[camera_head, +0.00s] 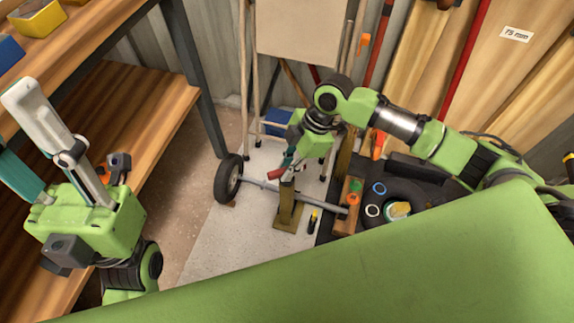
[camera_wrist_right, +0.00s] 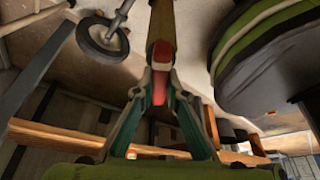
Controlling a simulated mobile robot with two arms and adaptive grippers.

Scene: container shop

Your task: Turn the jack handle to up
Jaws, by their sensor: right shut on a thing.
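The jack (camera_head: 286,208) stands upright on its brown base plate on the pale floor, under a grey axle. Its red handle (camera_head: 274,175) sticks out near the top of the post. My right gripper (camera_head: 286,170) reaches down to it and is shut on the handle. The right wrist view shows my right gripper (camera_wrist_right: 160,72) with its fingers on both sides of the red handle (camera_wrist_right: 158,88), and the jack's post (camera_wrist_right: 161,25) beyond. Part of the handle is hidden between the fingers. My left gripper (camera_head: 22,130) is open and empty at the far left, well away from the jack.
A wheel (camera_head: 229,179) sits on the axle's left end. A wooden block (camera_head: 348,204), dark mat and rings lie right of the jack. Wooden shelves (camera_head: 110,117) stand left. Bare floor lies between shelves and wheel.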

